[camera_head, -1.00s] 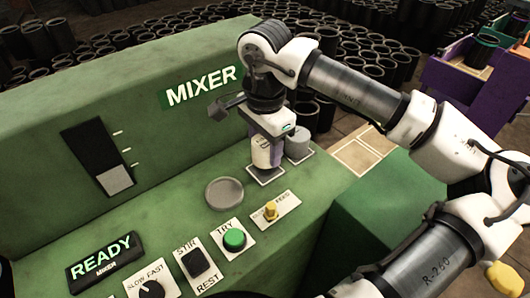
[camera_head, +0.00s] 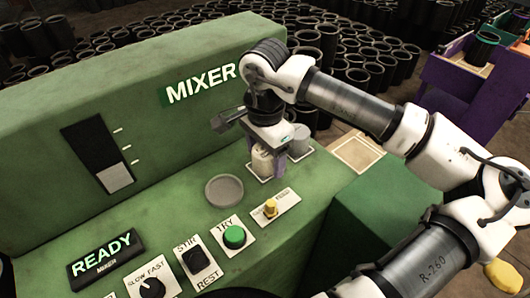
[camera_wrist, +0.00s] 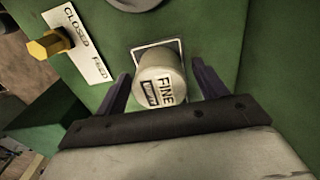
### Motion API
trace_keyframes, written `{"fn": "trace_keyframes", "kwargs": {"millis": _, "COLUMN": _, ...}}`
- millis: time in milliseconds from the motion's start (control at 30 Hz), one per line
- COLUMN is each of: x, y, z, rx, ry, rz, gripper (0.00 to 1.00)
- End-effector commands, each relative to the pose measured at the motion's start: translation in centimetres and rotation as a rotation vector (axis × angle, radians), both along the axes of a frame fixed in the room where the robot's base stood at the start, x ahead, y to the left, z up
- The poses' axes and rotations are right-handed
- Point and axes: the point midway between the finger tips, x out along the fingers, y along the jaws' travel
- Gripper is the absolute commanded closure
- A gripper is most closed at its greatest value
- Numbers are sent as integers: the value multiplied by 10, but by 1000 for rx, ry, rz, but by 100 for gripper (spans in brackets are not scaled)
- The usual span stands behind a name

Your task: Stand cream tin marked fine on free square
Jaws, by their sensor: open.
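The cream tin (camera_wrist: 160,88) marked FINE stands inside a white-outlined square (camera_wrist: 156,43) on the green mixer top, in the wrist view. It is between the two dark purple fingers of my gripper (camera_wrist: 160,69), which are open with a gap on each side. In the head view my gripper (camera_head: 267,160) is over the same tin (camera_head: 262,163), which it partly hides. The tin looks upright on its square. A grey tin (camera_head: 299,138) stands just behind and to the right, close to my gripper.
A round grey disc (camera_head: 224,190) lies to the left on the mixer top. A yellow feed knob (camera_head: 270,207), also in the wrist view (camera_wrist: 50,45), and a green button (camera_head: 234,237) are in front. Many black sleeves (camera_head: 360,60) stand behind the mixer.

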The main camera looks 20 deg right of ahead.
Motion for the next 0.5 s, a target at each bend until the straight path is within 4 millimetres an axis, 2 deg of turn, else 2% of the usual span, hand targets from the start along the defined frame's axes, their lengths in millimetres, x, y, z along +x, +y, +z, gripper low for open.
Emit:
{"fn": "trace_keyframes", "kwargs": {"millis": 267, "x": 1, "y": 0, "z": 9, "rx": -1, "ry": -2, "rz": -1, "gripper": 29}}
{"fn": "trace_keyframes", "kwargs": {"millis": 500, "x": 1, "y": 0, "z": 59, "rx": -2, "ry": -4, "rz": -1, "gripper": 29}}
